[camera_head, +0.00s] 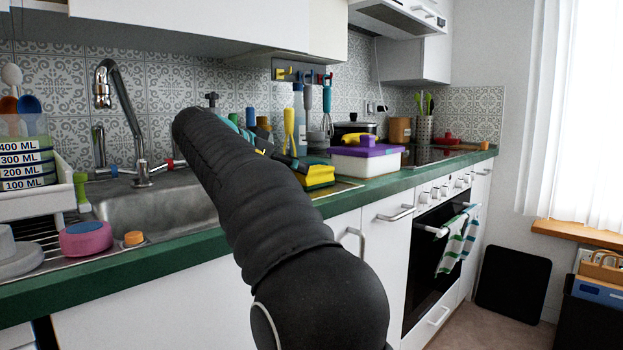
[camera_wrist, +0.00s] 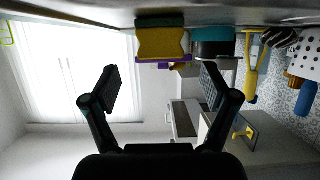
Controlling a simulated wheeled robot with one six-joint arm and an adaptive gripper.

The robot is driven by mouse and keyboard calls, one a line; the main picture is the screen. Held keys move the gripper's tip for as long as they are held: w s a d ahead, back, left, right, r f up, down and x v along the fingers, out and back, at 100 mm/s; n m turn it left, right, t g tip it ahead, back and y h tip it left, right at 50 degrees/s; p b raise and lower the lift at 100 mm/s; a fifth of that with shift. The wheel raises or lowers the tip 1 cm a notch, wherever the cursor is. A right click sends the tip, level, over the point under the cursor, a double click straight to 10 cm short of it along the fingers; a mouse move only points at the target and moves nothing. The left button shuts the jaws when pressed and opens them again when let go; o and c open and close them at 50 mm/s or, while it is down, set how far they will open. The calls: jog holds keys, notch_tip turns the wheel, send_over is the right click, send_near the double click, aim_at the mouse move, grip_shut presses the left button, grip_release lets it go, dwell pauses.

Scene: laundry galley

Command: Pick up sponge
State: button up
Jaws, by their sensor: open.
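A yellow sponge with a dark green layer (camera_head: 319,175) lies on the counter right of the sink, in front of a white box with a purple lid. It also shows upside down in the wrist view (camera_wrist: 162,44), at top centre. My gripper (camera_wrist: 160,86) is open and empty, one finger on each side of the picture. The sponge appears beyond the fingertips, roughly centred between them, and apart from them. In the head view my dark arm reaches over the counter edge and hides most of the gripper and perhaps the sponge's left end.
The white box with purple lid (camera_head: 366,162) stands close behind the sponge, with yellow and purple things on it. Utensils and bottles crowd the back wall. The sink (camera_head: 165,203) with its faucet (camera_head: 122,120) is left. A pink round thing (camera_head: 86,238) lies at the sink's front.

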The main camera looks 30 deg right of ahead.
aim_at(313, 175)
jog(key=x, duration=0.9)
jog(key=shift+c, duration=0.2)
jog(key=c, duration=0.9)
